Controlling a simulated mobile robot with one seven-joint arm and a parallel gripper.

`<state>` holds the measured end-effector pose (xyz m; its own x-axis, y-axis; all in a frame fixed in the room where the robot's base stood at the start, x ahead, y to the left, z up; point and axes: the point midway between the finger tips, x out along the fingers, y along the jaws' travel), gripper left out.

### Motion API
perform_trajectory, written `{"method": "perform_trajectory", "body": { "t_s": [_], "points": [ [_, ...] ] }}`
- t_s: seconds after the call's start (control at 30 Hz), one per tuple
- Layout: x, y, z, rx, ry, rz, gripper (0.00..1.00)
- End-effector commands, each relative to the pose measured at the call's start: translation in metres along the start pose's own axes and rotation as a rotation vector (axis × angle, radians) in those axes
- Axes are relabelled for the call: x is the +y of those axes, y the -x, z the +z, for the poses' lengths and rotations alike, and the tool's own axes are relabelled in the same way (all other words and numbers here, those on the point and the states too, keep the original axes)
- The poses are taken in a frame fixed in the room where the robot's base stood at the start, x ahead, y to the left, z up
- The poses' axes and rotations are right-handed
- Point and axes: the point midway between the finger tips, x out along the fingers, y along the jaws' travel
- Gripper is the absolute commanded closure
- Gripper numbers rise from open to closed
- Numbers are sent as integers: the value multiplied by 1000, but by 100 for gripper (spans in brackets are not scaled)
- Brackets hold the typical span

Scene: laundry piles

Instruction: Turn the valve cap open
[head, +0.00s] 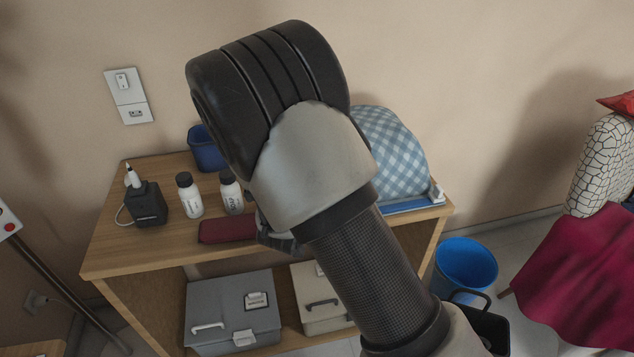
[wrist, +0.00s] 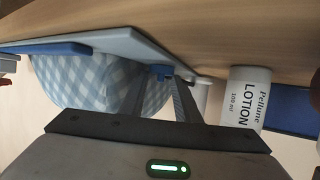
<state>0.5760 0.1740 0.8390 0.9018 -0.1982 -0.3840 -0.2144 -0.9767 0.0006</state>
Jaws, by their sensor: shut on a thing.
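The blue-and-white checkered bundle (head: 393,143) lies at the right end of the wooden table, on a flat light-blue and white piece. In the wrist view the bundle (wrist: 85,85) shows behind my fingers. My gripper (wrist: 162,76) is shut on a small blue part at the edge of the light-blue piece, which looks like the valve cap (wrist: 158,71). The fingers cover some of it, so how far it is turned cannot be told. In the head view my arm hides the cap and most of the gripper.
A lotion bottle (wrist: 247,100) stands close beside my fingers. The head view shows another white bottle (head: 189,195), a dark red case (head: 228,228), a black device (head: 147,204) and a blue container (head: 207,150) on the table (head: 165,243). A blue bucket (head: 465,265) stands on the floor.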

Motion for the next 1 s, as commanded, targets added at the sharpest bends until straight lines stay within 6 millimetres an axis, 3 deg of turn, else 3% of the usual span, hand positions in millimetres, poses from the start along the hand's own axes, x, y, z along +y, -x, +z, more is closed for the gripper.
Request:
{"method": "perform_trajectory", "body": {
  "t_s": [0.53, 0.57, 0.63, 1.0],
  "points": [
    [-1, -1, -2, 6, -15, 29, 93],
    [-1, -1, -2, 6, -15, 29, 67],
    [-1, -1, -2, 5, -15, 30, 55],
    [-1, 3, -1, 2, -13, 29, 53]
  ]
}}
